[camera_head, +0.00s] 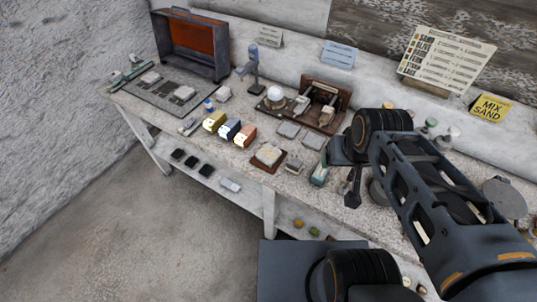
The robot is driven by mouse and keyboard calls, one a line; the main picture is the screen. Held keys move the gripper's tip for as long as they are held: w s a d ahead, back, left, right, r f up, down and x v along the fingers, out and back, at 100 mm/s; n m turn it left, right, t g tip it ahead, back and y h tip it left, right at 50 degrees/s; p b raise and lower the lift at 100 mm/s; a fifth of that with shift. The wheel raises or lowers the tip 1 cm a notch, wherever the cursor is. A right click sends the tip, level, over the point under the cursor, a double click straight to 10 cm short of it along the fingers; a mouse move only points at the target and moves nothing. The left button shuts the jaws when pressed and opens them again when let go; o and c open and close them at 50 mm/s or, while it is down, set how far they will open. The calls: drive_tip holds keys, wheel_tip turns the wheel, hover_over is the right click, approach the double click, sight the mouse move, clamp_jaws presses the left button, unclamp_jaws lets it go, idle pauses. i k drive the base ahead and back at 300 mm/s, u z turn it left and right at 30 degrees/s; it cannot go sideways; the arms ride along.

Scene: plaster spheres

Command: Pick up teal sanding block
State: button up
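A small block with a teal side and a pale top (319,175) lies near the front edge of the workbench (225,153). It looks like the teal sanding block. My gripper (352,199) is just right of it in the picture and points downward. No contact between them is visible. The fingers are dark and seen nearly edge-on, so their opening cannot be made out. My arm hides part of the bench on the right.
A brown tray with a pale slab (268,157) lies left of the teal block. A wooden rack (323,101) stands behind. A lower shelf (283,219) holds small items.

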sight(319, 176)
drive_tip(key=z, duration=1.3)
drive_tip(key=k, duration=1.55)
drive_tip(key=u, duration=1.15)
drive_tip(key=i, duration=1)
